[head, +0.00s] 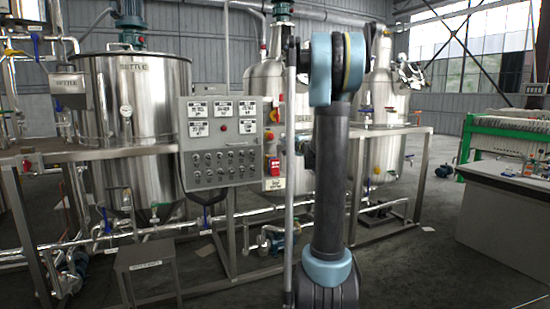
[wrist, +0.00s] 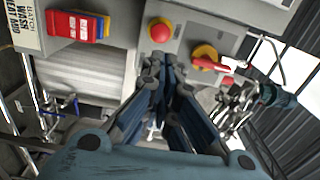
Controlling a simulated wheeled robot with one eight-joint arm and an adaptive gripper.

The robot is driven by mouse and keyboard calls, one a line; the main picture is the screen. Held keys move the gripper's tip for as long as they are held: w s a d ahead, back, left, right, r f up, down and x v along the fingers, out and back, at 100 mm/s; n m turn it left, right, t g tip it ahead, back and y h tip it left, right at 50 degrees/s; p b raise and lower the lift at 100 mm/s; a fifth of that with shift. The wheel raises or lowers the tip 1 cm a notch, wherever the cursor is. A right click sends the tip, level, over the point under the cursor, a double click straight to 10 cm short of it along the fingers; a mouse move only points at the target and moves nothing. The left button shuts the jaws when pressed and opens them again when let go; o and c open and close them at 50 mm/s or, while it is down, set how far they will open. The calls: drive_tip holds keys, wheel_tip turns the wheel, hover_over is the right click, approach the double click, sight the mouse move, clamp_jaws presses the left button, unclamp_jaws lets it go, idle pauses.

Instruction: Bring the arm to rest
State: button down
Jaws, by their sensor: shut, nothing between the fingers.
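My arm stands upright in the middle of the head view, a dark column with light blue joints, in front of the tanks. The gripper cannot be made out in the head view. In the wrist view my gripper (wrist: 163,68) is shut and empty, with its fingertips together. Its tips point toward a grey control box that has a red push button (wrist: 160,31) and a red-handled switch on a yellow base (wrist: 207,58). I cannot tell how far the tips are from the box.
Open floor (head: 425,265) lies between the frame and bench.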

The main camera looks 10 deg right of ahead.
drive_tip(key=s+a+f+n+g+y, duration=0.1)
drive_tip(key=s+a+f+n+g, duration=0.25)
drive_tip(key=s, duration=0.55)
drive_tip(key=s+a+f+n+g, duration=0.25)
drive_tip(key=s+a+f, duration=0.2)
drive_tip(key=s, duration=0.35)
drive_tip(key=s+a+f+n+g+y, duration=0.1)
drive_tip(key=s+a+f+n+g, duration=0.3)
drive_tip(key=s, duration=0.5)
drive_tip(key=s+d+f+n+g+h, duration=0.1)
drive_tip(key=s+d+f+h, duration=0.1)
drive_tip(key=s+f, duration=0.3)
drive_tip(key=s+d+f+n+g+h, duration=0.2)
drive_tip(key=s+f, duration=0.3)
drive_tip(key=s, duration=0.8)
drive_tip(key=s+d+f+n+g+h, duration=0.1)
drive_tip(key=s+d+f+g+h, duration=0.1)
drive_tip(key=s, duration=0.7)
wheel_tip(320, 180, down, 4)
drive_tip(key=shift+d+r+n+h, duration=0.15)
drive_tip(key=shift+d+n+h, duration=0.35)
drive_tip(key=shift+d, duration=0.6)
drive_tip(key=shift+w+f, duration=0.2)
drive_tip(key=shift+w, duration=0.15)
